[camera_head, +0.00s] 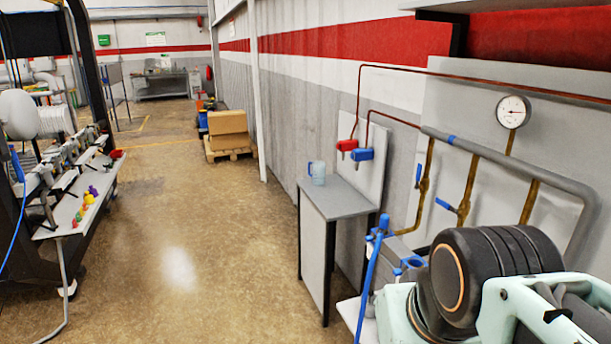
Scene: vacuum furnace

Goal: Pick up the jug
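The jug (317,173) is small and pale translucent blue, with a darker blue handle on its left side. It stands upright near the back edge of a narrow grey table (341,205) that is against the right-hand wall. Nothing touches or covers the jug. My gripper is not in view.
Red and blue valves (352,152) sit on a wall panel just behind and right of the jug. A pressure gauge (513,111) and pipes are further right. A workbench (75,205) stands at left. Boxes (229,130) stand on a pallet farther back. The middle floor is clear.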

